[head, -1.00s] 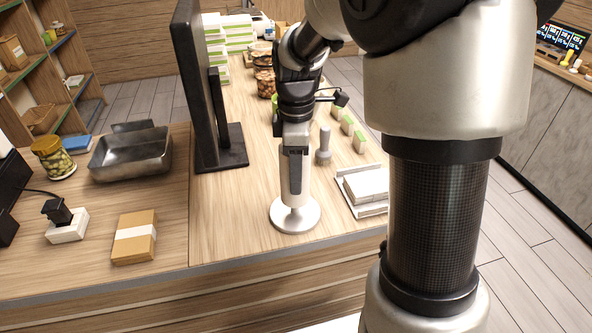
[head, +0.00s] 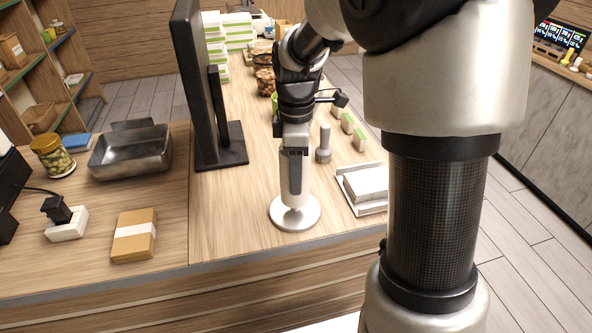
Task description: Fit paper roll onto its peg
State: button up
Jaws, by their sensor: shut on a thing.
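My gripper (head: 295,172) points down near the counter's front edge, shut on a pale cylinder that I take for the paper roll (head: 284,178). A grey finger covers much of the roll's front. The roll is upright, above the middle of a round white base (head: 309,217) that stands on the counter. No bare peg shows above this base. The roll's lower end is at or very close to the base; I cannot tell whether it touches or how far it sits around a peg.
A grey upright stamp-like piece (head: 324,146) stands close to the right, beside a white tray (head: 376,207) with a pale stack. A black monitor (head: 212,110) stands to the left. A banded brown packet (head: 134,235) lies front left, near a metal pan (head: 131,152). Counter between packet and base is clear.

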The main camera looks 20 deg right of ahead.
jog(key=shift+f+b, duration=0.75)
jog(key=shift+f, duration=1.3)
dwell(5.0)
jog(key=o, duration=1.3)
